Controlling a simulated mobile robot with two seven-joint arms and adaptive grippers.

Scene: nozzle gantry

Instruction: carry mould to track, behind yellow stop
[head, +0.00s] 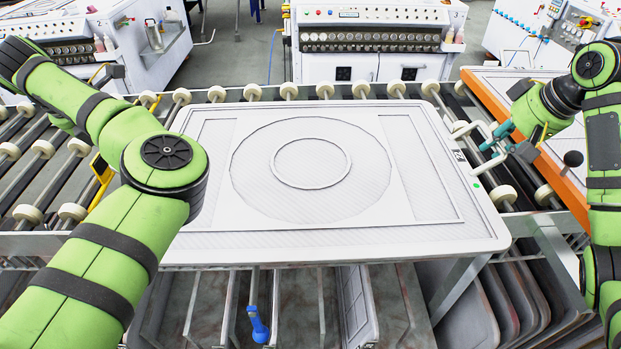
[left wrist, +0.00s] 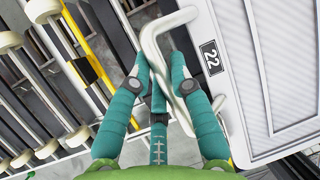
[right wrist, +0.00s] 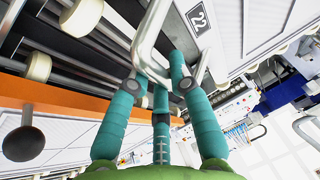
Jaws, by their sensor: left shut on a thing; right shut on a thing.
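The mould (head: 455,235) is a wide white tray with a round ring pattern, a 22 label and a metal handle at each side. It lies level across the middle of the head view; I cannot tell whether it touches what is below. My right gripper (head: 492,145) is shut on its right handle (right wrist: 150,45). My left gripper (left wrist: 160,85) is shut on its left handle (left wrist: 150,35); my arm hides this in the head view. The roller track (head: 40,150) runs at the left. The yellow stop (head: 101,170) stands there, close beside my left arm and partly hidden.
An orange-edged table (head: 545,155) with a white panel stands at the right, close to my right gripper. A row of rollers (head: 290,91) runs behind the mould. Panels and a blue-handled tool (head: 257,325) are below its front edge. White machines (head: 375,45) stand behind.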

